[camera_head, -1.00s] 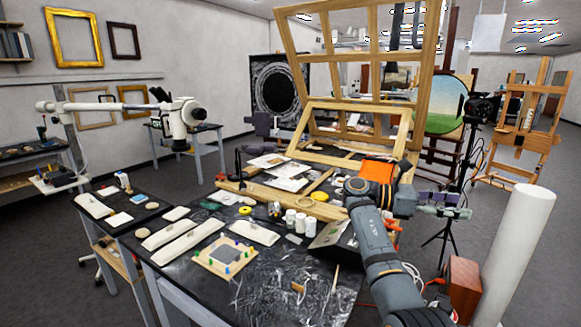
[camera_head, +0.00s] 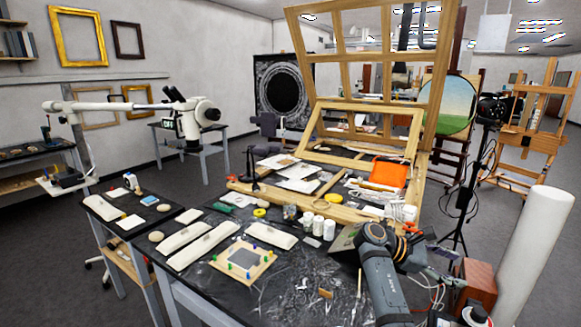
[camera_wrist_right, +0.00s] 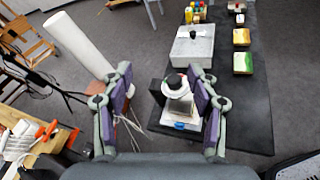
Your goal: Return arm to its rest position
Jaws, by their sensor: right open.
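My right arm (camera_head: 380,275) reaches in from the bottom right of the head view, at the right edge of the black worktable (camera_head: 290,300). Its gripper (camera_head: 443,280) shows only partly beyond the wrist, past the table's edge. In the right wrist view the gripper (camera_wrist_right: 161,72) has its two purple-padded fingers wide apart, with nothing held between them. A white and black object (camera_wrist_right: 177,88) appears beyond and between the fingers; it looks clear of them. My left gripper is not in view.
A tall white roll (camera_head: 535,240) and a wooden box (camera_head: 474,280) stand right of my arm.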

